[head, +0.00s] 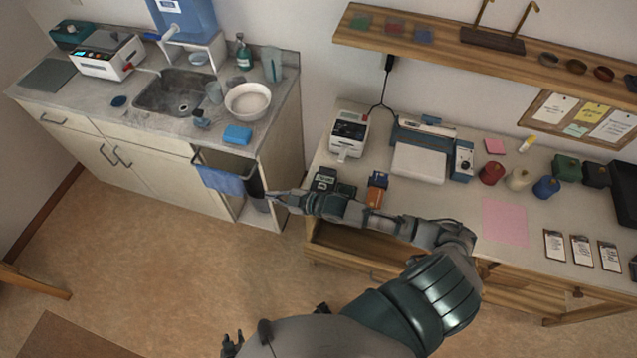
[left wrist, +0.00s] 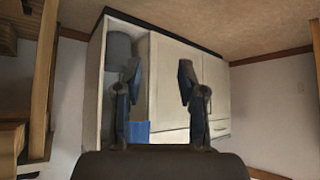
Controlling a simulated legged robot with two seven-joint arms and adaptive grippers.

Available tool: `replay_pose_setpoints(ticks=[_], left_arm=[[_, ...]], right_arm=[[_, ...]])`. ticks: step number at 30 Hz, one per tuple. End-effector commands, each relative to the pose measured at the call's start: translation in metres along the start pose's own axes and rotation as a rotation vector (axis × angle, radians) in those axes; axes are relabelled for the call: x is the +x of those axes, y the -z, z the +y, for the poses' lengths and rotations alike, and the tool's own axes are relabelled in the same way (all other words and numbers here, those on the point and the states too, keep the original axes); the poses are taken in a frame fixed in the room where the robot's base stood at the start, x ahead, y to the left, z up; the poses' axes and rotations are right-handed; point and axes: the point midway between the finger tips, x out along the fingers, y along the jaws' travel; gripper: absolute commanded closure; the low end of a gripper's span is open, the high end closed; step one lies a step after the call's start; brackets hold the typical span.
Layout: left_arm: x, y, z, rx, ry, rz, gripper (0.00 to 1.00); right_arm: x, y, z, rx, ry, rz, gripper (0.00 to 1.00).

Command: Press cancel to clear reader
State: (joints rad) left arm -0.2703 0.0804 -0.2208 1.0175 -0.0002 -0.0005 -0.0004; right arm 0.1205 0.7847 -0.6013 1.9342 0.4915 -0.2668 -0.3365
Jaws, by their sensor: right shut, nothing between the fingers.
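A white device with a dark display (head: 349,133), which may be the reader, stands at the left back of the right-hand desk; its keys are too small to read. A small dark device (head: 325,179) sits at the desk's front left, beside my right forearm; I cannot tell what it is. My right gripper (head: 272,198) is shut and empty, left of the desk edge, near the open cabinet bay. My left gripper (head: 232,342) is low over the floor; in the left wrist view its fingers (left wrist: 157,88) are apart with nothing between them.
A black cable runs from the white device to the wall. A white and blue machine (head: 420,162), an orange box (head: 376,193) and spools (head: 518,179) stand on the desk. The sink counter (head: 60,106) is at left, with a blue towel (head: 220,180) hanging below. The floor between is clear.

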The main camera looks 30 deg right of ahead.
Motion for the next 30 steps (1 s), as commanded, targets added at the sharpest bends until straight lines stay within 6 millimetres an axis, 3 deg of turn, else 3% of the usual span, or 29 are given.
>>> replay_pose_setpoints(ticks=[1,6,12,18,30], left_arm=[[-0.026,-0.022,-0.001,-0.002,0.002,-0.097,0.60],[-0.089,-0.113,-0.002,-0.010,0.006,-0.384,0.60],[-0.145,-0.172,-0.002,-0.017,0.008,-0.582,0.60],[-0.162,-0.190,-0.003,-0.019,0.007,-0.641,0.60],[-0.159,-0.192,-0.002,-0.019,0.008,-0.640,0.60]], right_arm=[[-0.013,0.000,0.021,-0.024,0.018,-0.075,1.00],[-0.045,-0.037,0.054,-0.074,0.081,-0.298,1.00],[-0.075,-0.062,0.079,-0.101,0.123,-0.453,1.00],[-0.085,-0.071,0.085,-0.109,0.135,-0.502,1.00],[-0.084,-0.075,0.084,-0.107,0.135,-0.499,1.00]])
